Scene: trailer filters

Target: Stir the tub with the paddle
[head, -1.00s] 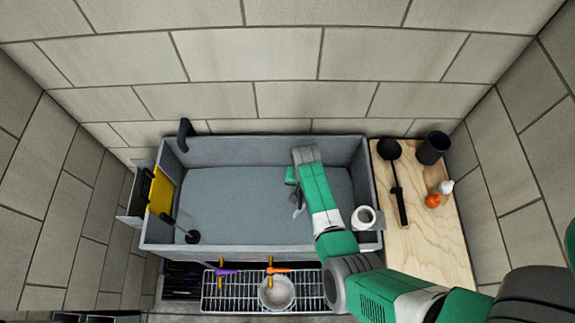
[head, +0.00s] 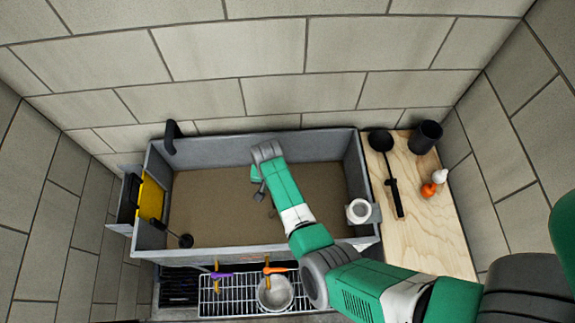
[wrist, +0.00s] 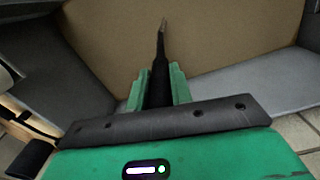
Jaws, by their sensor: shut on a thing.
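The grey rectangular tub (head: 235,150) fills the middle of the head view, with a flat brown surface inside it. My gripper (head: 259,184) is over the middle of the tub. In the wrist view my gripper (wrist: 154,84) is shut, its green fingers on both sides of the dark paddle (wrist: 160,60). The paddle points away from the fingers toward the brown surface, narrowing to a thin tip. I cannot tell whether the tip is below the surface. In the head view my arm hides most of the paddle.
A wooden board (head: 425,235) at right holds a black ladle (head: 393,185), a black cup (head: 425,137) and small orange and white items. A white ring-shaped holder (head: 358,211) sits at the tub's right. A metal bowl (head: 275,292) rests on the front rack. A yellow panel (head: 150,198) is at left.

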